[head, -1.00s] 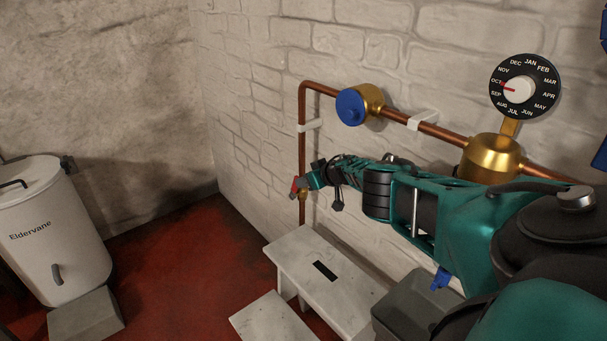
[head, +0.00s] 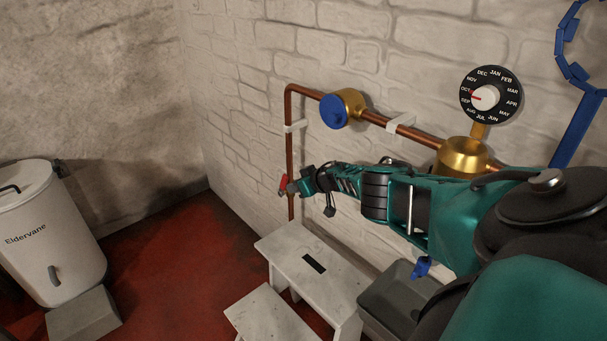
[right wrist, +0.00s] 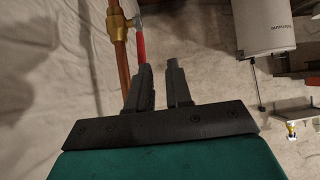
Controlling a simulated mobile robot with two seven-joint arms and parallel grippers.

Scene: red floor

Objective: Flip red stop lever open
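The red stop lever (head: 283,184) sits on the vertical copper pipe near the wall corner in the head view. In the right wrist view the red lever (right wrist: 140,45) extends down from a brass valve (right wrist: 118,25) and its lower end is by the tip of the left-hand finger. My right gripper (head: 294,187) is close beside the lever and partly covers the valve. In the right wrist view its two fingers (right wrist: 160,75) are apart, with nothing visible held between them. I cannot tell whether a finger touches the lever. My left gripper is not in view.
The copper pipe (head: 290,140) runs up and along the brick wall, past a blue-capped brass fitting (head: 334,111) and a month dial (head: 491,94). A white step stool (head: 290,250) and grey bin (head: 385,300) stand below. A white Eldervane tank (head: 50,240) is left; red floor lies between.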

